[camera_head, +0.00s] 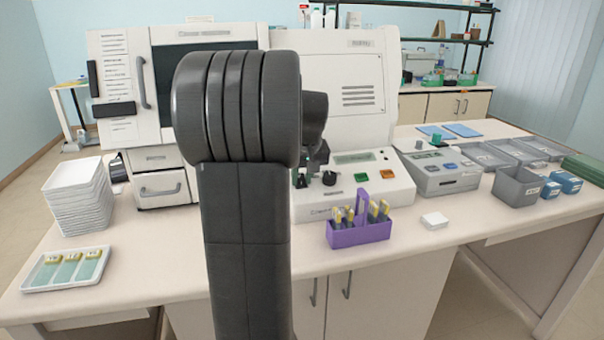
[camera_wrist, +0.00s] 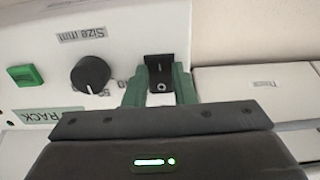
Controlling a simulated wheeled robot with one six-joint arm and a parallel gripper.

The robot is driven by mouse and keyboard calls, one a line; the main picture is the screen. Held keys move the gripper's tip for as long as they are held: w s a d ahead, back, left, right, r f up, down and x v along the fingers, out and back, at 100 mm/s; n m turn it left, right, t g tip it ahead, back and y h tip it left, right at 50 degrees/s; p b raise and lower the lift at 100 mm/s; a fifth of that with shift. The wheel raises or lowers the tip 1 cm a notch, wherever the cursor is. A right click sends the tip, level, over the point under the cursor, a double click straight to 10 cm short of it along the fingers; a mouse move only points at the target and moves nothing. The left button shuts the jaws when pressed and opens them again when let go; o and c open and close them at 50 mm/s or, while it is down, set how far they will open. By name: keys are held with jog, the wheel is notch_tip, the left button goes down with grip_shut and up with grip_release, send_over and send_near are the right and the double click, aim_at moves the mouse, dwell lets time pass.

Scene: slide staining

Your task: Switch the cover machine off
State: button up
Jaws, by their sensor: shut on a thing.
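The cover machine (camera_head: 345,110) is a large white unit at the back of the bench, with a sloped control panel (camera_head: 370,200) at its front. In the wrist view, a black switch (camera_wrist: 160,74) with a small round mark sits on the panel. My gripper (camera_wrist: 159,86) has its two green fingers on either side of this switch, shut on it. A black knob (camera_wrist: 90,75) and a green button (camera_wrist: 25,75) lie to its left. In the head view my arm hides part of the machine, and the fingertips show only small and dark beside the knob (camera_head: 330,178).
A purple rack (camera_head: 360,233) of yellow-topped slides stands in front of the panel. A grey device (camera_head: 440,172) and grey trays (camera_head: 490,155) stand to the right. Stacked white trays (camera_head: 77,200) and a slide tray (camera_head: 66,268) are at left. The front bench edge is mostly clear.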

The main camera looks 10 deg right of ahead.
jog(key=shift+w+r+g+p, duration=0.25)
jog(key=shift+r+g+p, duration=0.45)
jog(key=shift+p, duration=1.5)
jog(key=shift+f+g+p, duration=0.25)
jog(key=shift+g+p, duration=0.25)
jog(key=shift+p, duration=0.25)
jog(key=shift+w+f, duration=0.1)
jog(key=shift+f, duration=0.05)
jog(key=o, duration=1)
jog(key=r, duration=0.4)
jog(key=s+r, duration=0.1)
jog(key=r, duration=0.4)
jog(key=s+r, duration=0.1)
jog(key=r, duration=0.3)
jog(key=shift+r, duration=0.3)
jog(key=shift+f, duration=0.1)
